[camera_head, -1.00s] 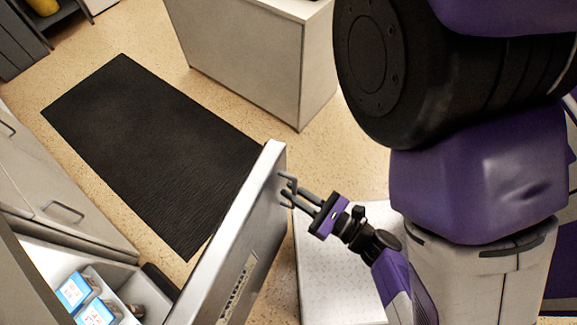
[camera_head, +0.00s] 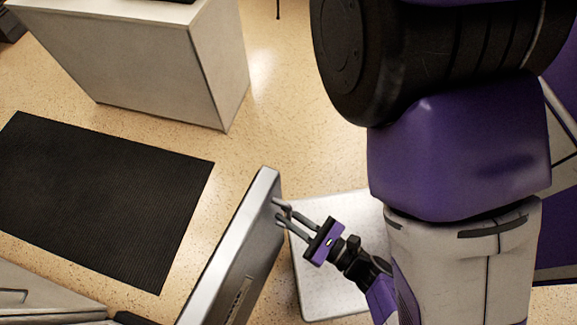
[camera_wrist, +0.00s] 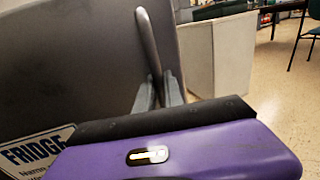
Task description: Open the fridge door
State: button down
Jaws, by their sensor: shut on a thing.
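The fridge door (camera_head: 240,262) stands open in the head view, a grey slab with a pale edge, swung out from the cabinet at the lower left. In the wrist view its dark face (camera_wrist: 75,65) fills the left, with a "FRIDGE" label (camera_wrist: 35,152) at the lower left. A bar handle (camera_wrist: 148,45) runs upright on the door's face near its free edge. My gripper (camera_head: 281,212) is shut on the handle; in the wrist view its two fingers (camera_wrist: 160,90) sit on either side of the bar. The fridge's inside is out of view now.
A black mat (camera_head: 100,195) lies on the floor left of the door. A white cabinet (camera_head: 150,60) stands at the back. A white low block (camera_head: 325,285) is behind my gripper. Drawers (camera_head: 30,295) are at the lower left. Bare floor lies between mat and cabinet.

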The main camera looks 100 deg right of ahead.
jog(key=c, duration=1.5)
grip_release()
jog(key=shift+o, duration=0.2)
jog(key=shift+a, duration=0.1)
jog(key=b+v, duration=0.1)
jog(key=v, duration=0.6)
jog(key=shift+s+a, duration=0.2)
jog(key=shift+s, duration=0.15)
